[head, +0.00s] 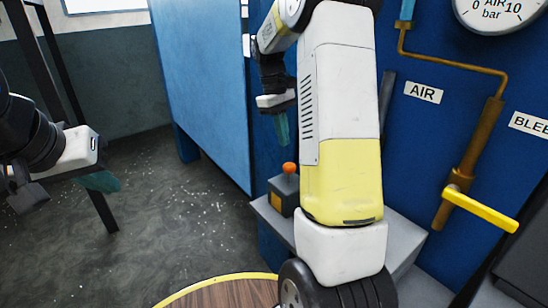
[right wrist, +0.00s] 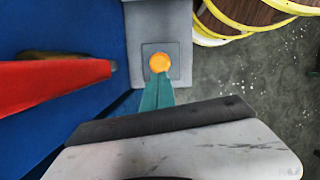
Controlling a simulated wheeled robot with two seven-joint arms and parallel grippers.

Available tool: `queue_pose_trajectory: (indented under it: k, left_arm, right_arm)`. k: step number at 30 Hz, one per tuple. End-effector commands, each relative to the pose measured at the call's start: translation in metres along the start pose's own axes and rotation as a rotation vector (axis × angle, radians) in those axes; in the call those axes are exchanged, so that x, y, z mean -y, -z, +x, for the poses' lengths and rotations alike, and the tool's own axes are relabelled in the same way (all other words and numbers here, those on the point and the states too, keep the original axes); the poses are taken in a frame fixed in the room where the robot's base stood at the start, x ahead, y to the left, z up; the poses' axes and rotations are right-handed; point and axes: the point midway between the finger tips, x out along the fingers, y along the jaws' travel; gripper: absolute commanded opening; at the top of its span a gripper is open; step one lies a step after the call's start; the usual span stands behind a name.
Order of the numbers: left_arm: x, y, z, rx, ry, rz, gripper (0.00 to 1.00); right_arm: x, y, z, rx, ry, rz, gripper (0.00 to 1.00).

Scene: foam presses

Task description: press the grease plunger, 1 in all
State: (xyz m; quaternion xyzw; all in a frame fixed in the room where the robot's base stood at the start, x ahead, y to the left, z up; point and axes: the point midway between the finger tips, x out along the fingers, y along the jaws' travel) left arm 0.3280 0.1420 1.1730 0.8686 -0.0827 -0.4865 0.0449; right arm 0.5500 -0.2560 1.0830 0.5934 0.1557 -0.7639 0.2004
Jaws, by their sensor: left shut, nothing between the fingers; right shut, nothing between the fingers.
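The plunger's orange knob (head: 290,168) tops a small dark box with a yellow face (head: 279,210) on a grey shelf (head: 402,235). In the right wrist view the round orange knob (right wrist: 160,63) sits on a grey square plate. My right gripper (head: 282,143) is shut and empty, its teal fingers pointing down above the knob, with a small gap showing in the head view. In the right wrist view its fingertips (right wrist: 158,78) reach the knob's lower edge. My left gripper (head: 100,182) is shut and empty at the far left, away from the box.
A red bar (right wrist: 55,74) sticks out left of the knob in the right wrist view. A yellow lever (head: 482,212) on a brown pipe, an AIR label (head: 423,92) and a gauge (head: 498,12) are at the right. A yellow-rimmed wooden round (head: 225,292) is in front. Open floor lies left.

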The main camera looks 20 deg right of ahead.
Motion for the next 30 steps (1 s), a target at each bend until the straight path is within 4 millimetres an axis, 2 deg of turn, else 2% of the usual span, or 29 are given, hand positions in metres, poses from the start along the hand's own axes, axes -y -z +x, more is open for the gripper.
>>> queue_pose_trajectory:
  k: [6, 12, 30]
  left_arm:
    - [0.000, 0.000, 0.000, 0.000, 0.000, 0.000, 0.00]
    - [0.000, 0.000, 0.000, 0.000, 0.000, 0.000, 0.00]
    - [0.000, 0.000, 0.000, 0.000, 0.000, 0.000, 0.00]
  right_arm:
    - [0.000, -0.001, 0.029, 0.003, 0.002, 0.001, 0.00]
    - [0.000, -0.001, 0.049, 0.002, 0.001, 0.001, 0.00]
    - [0.000, 0.001, 0.061, 0.002, 0.001, 0.000, 0.00]
